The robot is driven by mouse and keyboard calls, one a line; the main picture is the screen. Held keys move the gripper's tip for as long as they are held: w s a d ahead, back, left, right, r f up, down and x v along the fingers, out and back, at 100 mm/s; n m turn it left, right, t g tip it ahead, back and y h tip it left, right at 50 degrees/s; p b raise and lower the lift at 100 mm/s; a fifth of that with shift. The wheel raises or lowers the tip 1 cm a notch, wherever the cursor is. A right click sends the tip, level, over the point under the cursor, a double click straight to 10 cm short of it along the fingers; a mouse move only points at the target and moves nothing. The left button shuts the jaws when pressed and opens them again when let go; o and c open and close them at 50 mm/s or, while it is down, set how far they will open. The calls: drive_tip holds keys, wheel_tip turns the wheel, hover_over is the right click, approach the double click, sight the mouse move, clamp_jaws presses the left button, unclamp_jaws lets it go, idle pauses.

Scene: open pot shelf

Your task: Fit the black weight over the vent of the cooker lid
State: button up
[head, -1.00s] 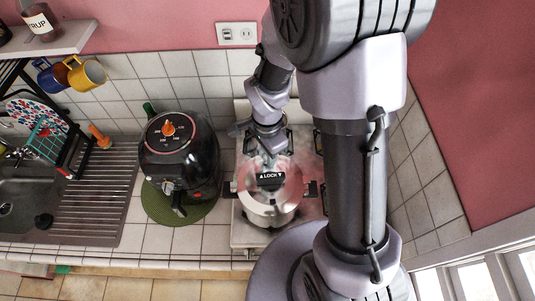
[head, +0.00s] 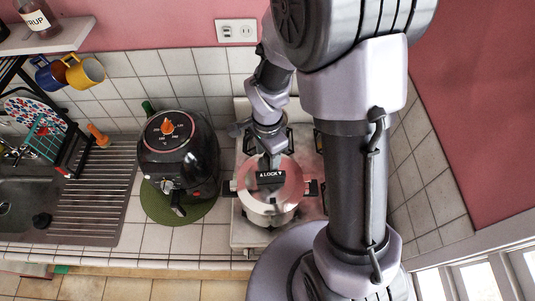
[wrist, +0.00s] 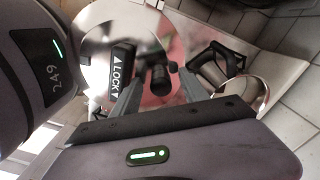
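The silver cooker (head: 268,212) stands on the hob. Its shiny lid (head: 290,176) carries a black lock handle (head: 270,180), which also shows in the wrist view (wrist: 122,70). My gripper (head: 271,160) is low over the back part of the lid, pointing down. In the wrist view my gripper (wrist: 161,72) has its two grey fingers apart. The small black weight (wrist: 160,80) is between them, upright at the lid, with gaps visible on both sides. The vent is not visible, so I cannot see how the weight sits over it.
A black air fryer (head: 180,150) stands on a green mat (head: 155,208) left of the cooker. The sink drainer (head: 95,200) is further left. The tiled wall (head: 430,170) is close on the right. Bare counter (head: 215,240) lies in front of the fryer.

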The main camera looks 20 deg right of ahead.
wheel_tip(320, 180, up, 17)
drive_tip(key=p, duration=0.1)
drive_tip(key=shift+r, duration=0.2)
idle(0.6)
